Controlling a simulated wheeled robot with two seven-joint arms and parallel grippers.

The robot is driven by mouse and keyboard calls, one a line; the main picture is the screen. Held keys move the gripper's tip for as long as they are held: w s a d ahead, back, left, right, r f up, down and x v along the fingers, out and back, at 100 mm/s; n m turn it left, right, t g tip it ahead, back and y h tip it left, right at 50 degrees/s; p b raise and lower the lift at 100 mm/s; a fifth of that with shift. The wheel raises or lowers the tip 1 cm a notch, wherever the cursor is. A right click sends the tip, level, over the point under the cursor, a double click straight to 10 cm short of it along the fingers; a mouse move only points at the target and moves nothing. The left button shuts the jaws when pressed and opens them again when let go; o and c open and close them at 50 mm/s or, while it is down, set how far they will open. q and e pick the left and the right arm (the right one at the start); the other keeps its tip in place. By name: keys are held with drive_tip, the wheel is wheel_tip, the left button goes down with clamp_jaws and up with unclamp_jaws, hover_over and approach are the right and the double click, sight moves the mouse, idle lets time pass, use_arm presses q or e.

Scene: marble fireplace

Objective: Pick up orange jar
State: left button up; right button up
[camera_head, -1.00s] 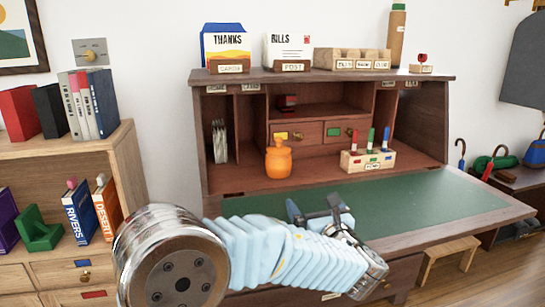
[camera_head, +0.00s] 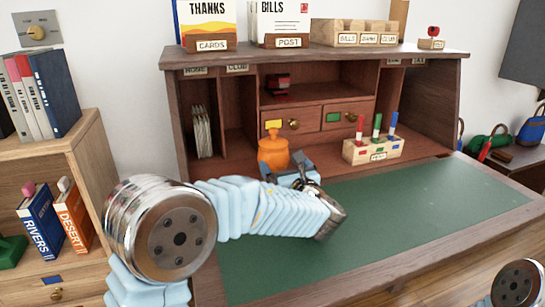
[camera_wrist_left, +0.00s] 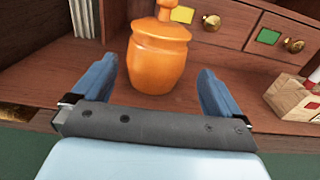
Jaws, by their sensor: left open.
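The orange jar (camera_head: 273,152) is round with a knobbed lid and stands upright on the desk's inner shelf, below the small drawers. In the left wrist view the orange jar (camera_wrist_left: 158,58) is ahead of the left gripper (camera_wrist_left: 158,85), its lower part close to the space between the two blue fingers. The fingers are apart, with visible gaps on both sides of the jar. In the head view the left gripper (camera_head: 285,172) is just in front of the jar and hides its base. The right gripper is not in view.
A wooden holder (camera_head: 372,150) with red, green and blue markers stands right of the jar. White papers (camera_head: 202,132) stand in the left slot. Small drawers (camera_head: 320,117) are behind the jar. The green desk mat (camera_head: 420,205) is clear on the right.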

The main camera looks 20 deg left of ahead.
sight(273, 151)
use_arm(q)
drive_tip(key=shift+x, duration=1.2)
drive_tip(key=shift+p+x, duration=0.8)
drive_tip(key=shift+x, duration=1.95)
drive_tip(key=shift+s+a, duration=0.1)
drive_tip(key=shift+s, duration=0.05)
drive_tip(key=c, duration=1.6)
drive_tip(key=shift+r, duration=0.1)
drive_tip(key=shift+c, duration=0.7)
drive_tip(key=shift+r, duration=0.1)
